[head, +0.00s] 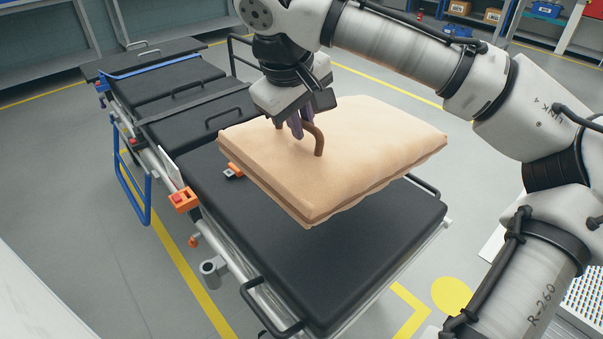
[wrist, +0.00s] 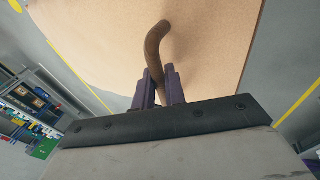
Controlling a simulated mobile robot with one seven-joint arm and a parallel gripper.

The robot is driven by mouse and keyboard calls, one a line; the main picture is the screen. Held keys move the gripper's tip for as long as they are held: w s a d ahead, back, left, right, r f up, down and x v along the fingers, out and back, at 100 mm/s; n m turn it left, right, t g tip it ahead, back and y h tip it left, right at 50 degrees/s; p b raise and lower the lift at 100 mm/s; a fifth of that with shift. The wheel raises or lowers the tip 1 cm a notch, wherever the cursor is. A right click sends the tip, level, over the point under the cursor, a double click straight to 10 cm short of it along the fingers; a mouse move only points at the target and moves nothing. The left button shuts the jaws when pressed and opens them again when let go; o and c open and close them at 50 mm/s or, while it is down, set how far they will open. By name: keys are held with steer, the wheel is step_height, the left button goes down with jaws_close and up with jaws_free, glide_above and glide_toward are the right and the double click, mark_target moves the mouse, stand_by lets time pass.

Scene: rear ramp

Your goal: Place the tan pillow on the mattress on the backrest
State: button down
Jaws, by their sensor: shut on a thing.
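The tan pillow (head: 350,150) is a thick, flat cushion with a brown handle (head: 318,138) on its top. My gripper (head: 302,126) is shut on that handle. The pillow hangs roughly level above the near part of the black mattress (head: 390,235) and hides part of it. In the wrist view the pillow (wrist: 200,50) fills the upper middle, and the handle (wrist: 155,45) runs between the purple fingers (wrist: 160,88). The mattress lies on a stretcher in several black sections. I cannot tell for sure which section is the backrest.
A blue side rail (head: 128,190) and an orange-red latch (head: 183,199) stick out on the stretcher's left. A black loop handle (head: 262,312) projects at the near end. Grey floor with yellow lines surrounds the stretcher. Shelves with boxes (head: 492,15) stand at the back right.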

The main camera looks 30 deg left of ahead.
step_height(320, 180, down, 20)
steer(key=b, duration=0.1)
steer(key=c, duration=1.5)
jaws_free()
steer(key=shift+o, duration=0.2)
steer(key=shift+r, duration=0.1)
steer(key=v, duration=1.2)
steer(key=shift+p, duration=0.35)
